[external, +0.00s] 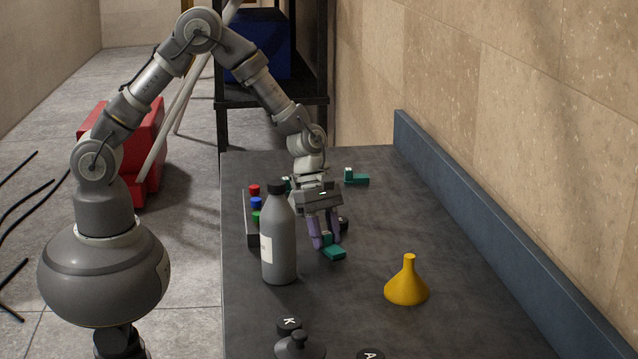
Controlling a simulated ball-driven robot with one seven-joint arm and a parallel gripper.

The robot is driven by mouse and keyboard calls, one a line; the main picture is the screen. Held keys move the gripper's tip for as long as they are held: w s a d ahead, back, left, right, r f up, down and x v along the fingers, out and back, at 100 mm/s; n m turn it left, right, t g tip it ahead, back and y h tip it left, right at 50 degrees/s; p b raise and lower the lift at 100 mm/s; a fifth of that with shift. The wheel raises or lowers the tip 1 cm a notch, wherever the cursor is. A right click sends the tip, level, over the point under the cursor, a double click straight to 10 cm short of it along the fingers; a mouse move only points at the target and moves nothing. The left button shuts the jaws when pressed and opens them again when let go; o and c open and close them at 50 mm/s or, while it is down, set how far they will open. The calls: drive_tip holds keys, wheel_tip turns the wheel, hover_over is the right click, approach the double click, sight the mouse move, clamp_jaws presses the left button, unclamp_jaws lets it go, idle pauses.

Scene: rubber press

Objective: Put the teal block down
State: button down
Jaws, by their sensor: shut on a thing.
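My gripper (325,243) points down over the dark table (460,327), its purple fingers shut on a teal block (334,252). The block is low, at or just above the table top; I cannot tell whether it touches. It lies just right of the grey bottle (280,245), and the fingers hide part of it. Another teal block (356,179) with a pale top piece sits farther back on the table. A bit of teal (286,184) also shows behind the bottle and my gripper, mostly hidden.
A dark holder with red (254,190), blue (256,203) and green (256,217) knobs stands left of the bottle. A yellow funnel (407,283) stands to the right. Black round pieces lie at the front. A blue-grey raised edge (470,225) borders the right side.

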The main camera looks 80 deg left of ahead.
drive_tip(key=shift+f, duration=0.1)
drive_tip(key=c, duration=0.7)
unclamp_jaws()
drive_tip(key=shift+c, duration=0.2)
drive_tip(key=p+v, duration=0.4)
drive_tip(key=v, duration=0.8)
drive_tip(key=shift+s, duration=0.1)
